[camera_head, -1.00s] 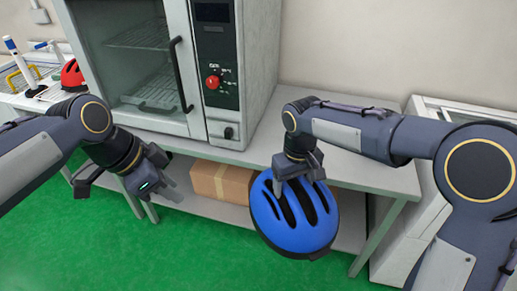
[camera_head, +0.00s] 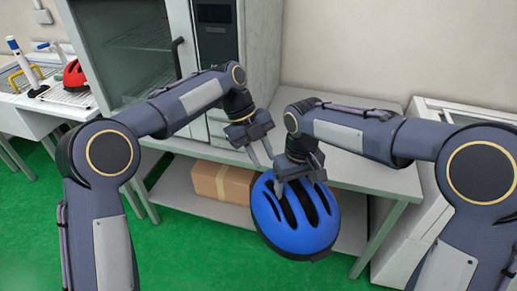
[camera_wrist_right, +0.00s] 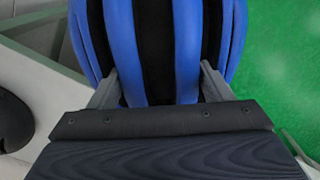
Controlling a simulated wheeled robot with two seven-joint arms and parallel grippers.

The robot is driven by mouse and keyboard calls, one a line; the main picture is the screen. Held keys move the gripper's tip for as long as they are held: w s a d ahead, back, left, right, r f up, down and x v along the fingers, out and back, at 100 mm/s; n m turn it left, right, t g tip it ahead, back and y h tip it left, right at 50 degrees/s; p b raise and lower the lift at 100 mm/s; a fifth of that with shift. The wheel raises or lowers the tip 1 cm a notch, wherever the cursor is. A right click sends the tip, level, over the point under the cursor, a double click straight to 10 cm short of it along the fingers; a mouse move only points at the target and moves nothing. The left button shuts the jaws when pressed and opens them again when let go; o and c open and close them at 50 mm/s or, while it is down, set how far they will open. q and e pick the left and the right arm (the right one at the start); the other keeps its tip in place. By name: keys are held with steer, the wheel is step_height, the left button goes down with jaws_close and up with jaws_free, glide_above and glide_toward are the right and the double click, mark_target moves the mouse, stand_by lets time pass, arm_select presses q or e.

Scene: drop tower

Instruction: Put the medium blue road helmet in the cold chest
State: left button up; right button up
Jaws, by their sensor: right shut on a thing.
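The blue road helmet (camera_head: 290,225) has black vent gaps. It hangs from my right gripper (camera_head: 298,180), in front of the table's edge and above the green floor. In the right wrist view the two fingers (camera_wrist_right: 158,85) are shut on the helmet's ribs (camera_wrist_right: 130,45). My left gripper (camera_head: 262,158) is empty, just left of the right gripper and above the helmet, its fingers apart. A white chest-like unit (camera_head: 388,262), probably the cold chest, stands at the right. My right arm hides much of it, and I cannot tell whether it is open.
A grey table (camera_head: 370,175) carries a large oven (camera_head: 265,60). A cardboard box (camera_head: 222,183) lies on its lower shelf. The green floor (camera_head: 185,250) in front is clear.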

mark_target(272, 177)
arm_select(q)
steer(key=x, duration=1)
steer(key=shift+s+d+f, duration=0.1)
steer(key=shift+s+f, duration=0.1)
steer(key=shift+f, duration=0.1)
arm_select(e)
steer(key=shift+w+a+r, duration=0.1)
steer(key=shift+a+r, duration=0.05)
steer(key=shift+r, duration=0.05)
steer(key=shift+c, duration=0.4)
arm_select(q)
steer(key=shift+w, duration=0.1)
arm_select(e)
steer(key=shift+f, duration=0.1)
arm_select(q)
steer(key=shift+r, duration=0.1)
jaws_close()
arm_select(e)
steer(key=o, duration=1.6)
steer(key=shift+d, duration=0.25)
